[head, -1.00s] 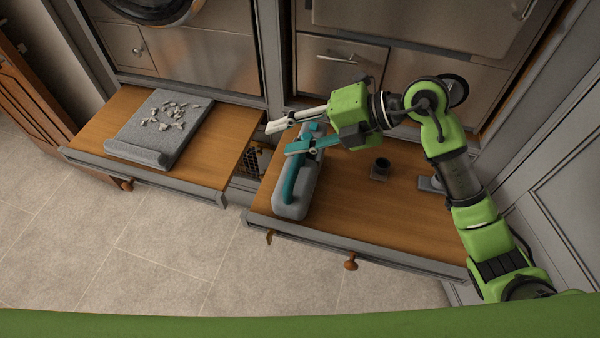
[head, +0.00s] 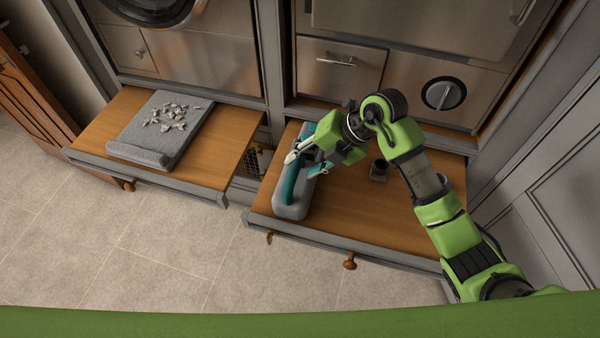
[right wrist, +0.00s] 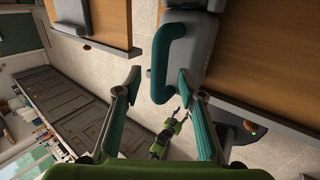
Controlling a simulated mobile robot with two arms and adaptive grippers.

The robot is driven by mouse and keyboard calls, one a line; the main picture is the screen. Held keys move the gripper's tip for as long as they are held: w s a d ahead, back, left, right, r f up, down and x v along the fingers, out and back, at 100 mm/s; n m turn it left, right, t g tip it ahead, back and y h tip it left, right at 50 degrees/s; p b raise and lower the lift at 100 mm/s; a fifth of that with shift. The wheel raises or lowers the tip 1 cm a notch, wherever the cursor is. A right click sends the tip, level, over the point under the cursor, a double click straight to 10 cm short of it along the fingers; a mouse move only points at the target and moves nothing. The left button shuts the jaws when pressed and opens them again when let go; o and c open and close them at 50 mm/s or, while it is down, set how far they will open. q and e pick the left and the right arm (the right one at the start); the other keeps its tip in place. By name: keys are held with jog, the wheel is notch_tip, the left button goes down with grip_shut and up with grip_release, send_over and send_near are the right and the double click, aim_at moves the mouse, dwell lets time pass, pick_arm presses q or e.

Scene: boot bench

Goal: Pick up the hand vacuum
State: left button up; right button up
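The hand vacuum (head: 288,207) has a grey body and a teal loop handle. It lies on the left part of the right wooden bench top. My right gripper (head: 304,164) is open above it, one finger on each side of the handle in the head view. In the right wrist view the teal handle (right wrist: 160,62) lies between the spread fingertips (right wrist: 160,80), with visible gaps and no grip. My left gripper is outside the head view; a small green and dark gripper (right wrist: 178,112), seemingly my left one, shows low in the right wrist view, its opening unclear.
A small dark cup (head: 379,168) stands on the right bench (head: 345,215), right of the vacuum. A grey mat (head: 137,152) with several pale pieces (head: 172,116) lies on the left bench (head: 208,165). Metal cabinet fronts stand behind. The tiled floor in front is clear.

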aim_at(296, 168)
jog(key=p+x, duration=0.1)
jog(key=x, duration=0.3)
jog(key=shift+s+a+f, duration=0.1)
jog(key=shift+a+f, duration=0.1)
jog(key=shift+a, duration=0.05)
grip_shut()
jog(key=shift+r, duration=0.1)
